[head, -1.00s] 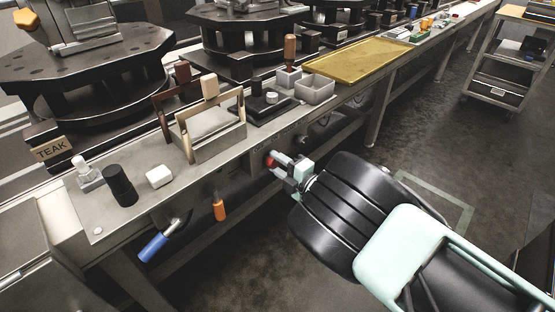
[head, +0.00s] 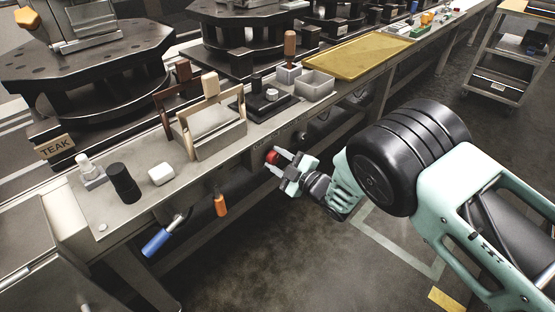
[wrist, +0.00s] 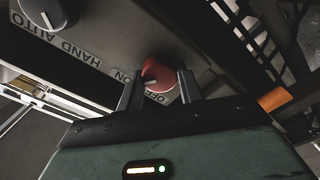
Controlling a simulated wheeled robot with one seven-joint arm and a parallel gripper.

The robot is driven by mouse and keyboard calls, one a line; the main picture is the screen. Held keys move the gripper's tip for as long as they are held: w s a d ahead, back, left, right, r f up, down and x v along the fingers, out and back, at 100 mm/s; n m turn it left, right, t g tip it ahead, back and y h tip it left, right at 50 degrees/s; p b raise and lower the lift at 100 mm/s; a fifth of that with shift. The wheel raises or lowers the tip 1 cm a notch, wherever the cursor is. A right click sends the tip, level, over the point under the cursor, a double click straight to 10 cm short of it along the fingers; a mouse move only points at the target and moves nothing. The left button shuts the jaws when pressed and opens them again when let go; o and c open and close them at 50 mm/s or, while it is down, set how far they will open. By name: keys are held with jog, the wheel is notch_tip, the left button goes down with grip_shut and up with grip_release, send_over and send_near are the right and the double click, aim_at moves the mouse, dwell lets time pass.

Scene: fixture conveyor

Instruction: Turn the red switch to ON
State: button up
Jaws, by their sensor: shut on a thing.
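The red switch (head: 271,156) is a round knob on the front face of the workbench, below the tabletop edge. In the wrist view the red switch (wrist: 158,75) sits between my two fingers, on a panel with the labels ON and OFF beside it. My gripper (head: 280,158) reaches it from the front right and is shut on the knob. In the wrist view my gripper's fingers (wrist: 158,88) flank the knob on both sides. The knob's pointer is partly visible, and I cannot tell surely which label it points at.
A blue-handled tool (head: 158,241) and an orange-handled tool (head: 221,205) hang at the bench front. A wooden-handled caddy (head: 213,130) stands above.

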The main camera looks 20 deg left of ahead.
dwell(0.4)
jog(key=o, duration=1)
jog(key=p+v, duration=0.1)
jog(key=v, duration=1.6)
jog(key=shift+s+d+p, duration=0.1)
jog(key=shift+d+p, duration=0.1)
jog(key=shift+p, duration=0.15)
jog(key=shift+f, duration=0.1)
